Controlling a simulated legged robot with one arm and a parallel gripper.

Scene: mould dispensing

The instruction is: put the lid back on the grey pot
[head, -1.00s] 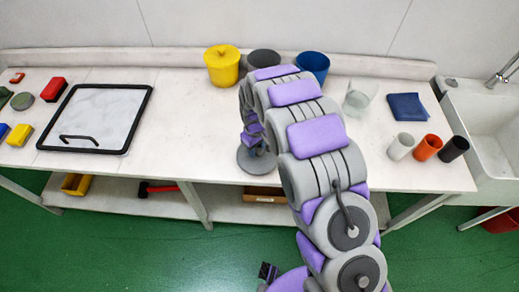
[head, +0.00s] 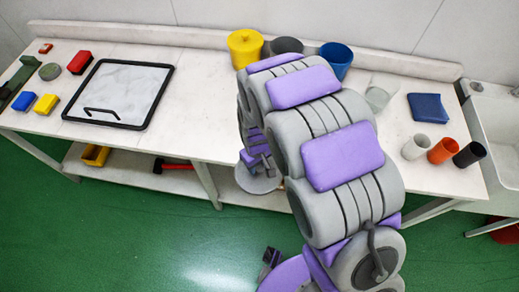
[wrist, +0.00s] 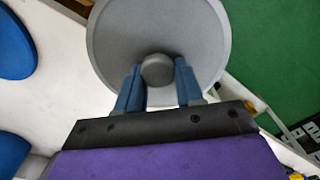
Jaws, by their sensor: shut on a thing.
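The grey pot (head: 287,46) stands at the back of the table, between a yellow pot and a blue pot. My arm hides its lower part; its opening cannot be made out clearly. The grey lid (wrist: 204,36) is a round disc with a knob (wrist: 158,70). My gripper (wrist: 159,67) is shut on the knob, one blue finger on each side. In the head view the lid (head: 262,184) shows below my wrist at the table's front edge, well in front of the pot in the picture.
The yellow pot (head: 245,48) and blue pot (head: 337,58) flank the grey pot closely. A clear glass (head: 377,98), blue cloth (head: 427,108) and several cups stand to the right. A black-framed tray (head: 130,90) lies to the left.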

